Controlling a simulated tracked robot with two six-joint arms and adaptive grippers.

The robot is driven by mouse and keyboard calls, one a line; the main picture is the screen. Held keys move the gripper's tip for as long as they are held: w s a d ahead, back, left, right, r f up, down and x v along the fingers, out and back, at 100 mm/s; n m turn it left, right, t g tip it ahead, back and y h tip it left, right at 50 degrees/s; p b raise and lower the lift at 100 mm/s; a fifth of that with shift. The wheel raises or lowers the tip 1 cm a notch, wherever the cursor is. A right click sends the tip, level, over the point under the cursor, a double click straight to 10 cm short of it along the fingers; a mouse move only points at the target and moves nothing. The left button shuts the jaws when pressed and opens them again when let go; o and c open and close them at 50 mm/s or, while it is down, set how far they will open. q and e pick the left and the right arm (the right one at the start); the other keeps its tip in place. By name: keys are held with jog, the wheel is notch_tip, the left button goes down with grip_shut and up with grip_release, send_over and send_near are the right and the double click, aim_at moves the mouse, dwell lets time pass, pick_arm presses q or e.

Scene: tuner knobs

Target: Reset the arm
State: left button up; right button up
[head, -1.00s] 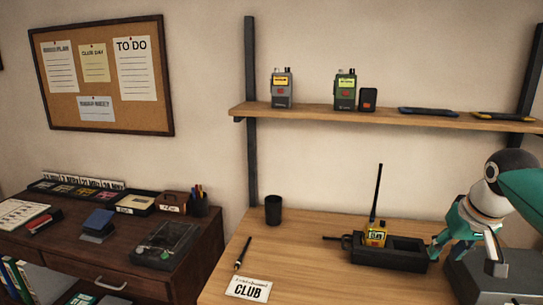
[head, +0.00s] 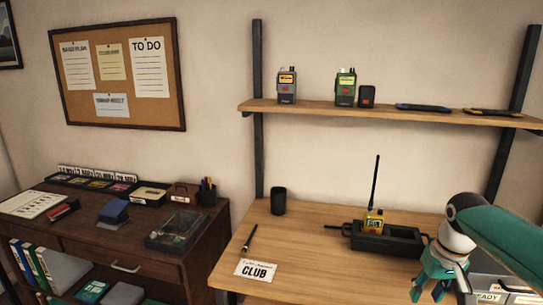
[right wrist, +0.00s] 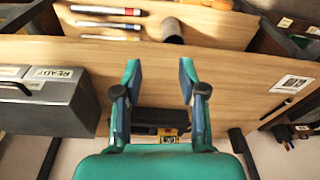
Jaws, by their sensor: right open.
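My right gripper (head: 436,290) is at the lower right of the head view, in front of the desk's right part. In the right wrist view its two fingers (right wrist: 160,75) stand wide apart with nothing between the tips. A yellow radio (head: 374,222) with a long black antenna stands upright in a dark cradle (head: 405,243) on the wooden desk. The gripper is apart from both, nearer the camera. The radio (right wrist: 168,135) and cradle (right wrist: 147,115) also show in the right wrist view, partly hidden by my gripper. My left gripper is not in view.
A grey box marked READY (head: 492,290) is beside my right gripper. A black cup (head: 278,201), a pen (head: 249,238) and a CLUB card (head: 256,270) lie left on the desk. A shelf (head: 400,113) above holds radios. The desk's middle front is clear.

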jog(key=s+a+f+n+g+y, duration=0.15)
jog(key=s+a+f, duration=0.3)
jog(key=f, duration=0.65)
jog(key=s+a+f+g, duration=0.3)
jog(key=a+f, duration=0.3)
jog(key=f, duration=0.6)
jog(key=s+a+f+m+t+y, duration=0.1)
jog(key=s+a+f, duration=0.4)
jog(key=s+f, duration=0.2)
jog(key=s+a+f+m+t+y, duration=0.1)
jog(key=s+a+f+t, duration=0.1)
jog(key=s+a+f, duration=0.4)
jog(key=shift+s+a+f, duration=0.15)
jog(key=shift+s+f, duration=0.25)
jog(key=shift+s, duration=1.45)
jog(key=shift+m, duration=0.35)
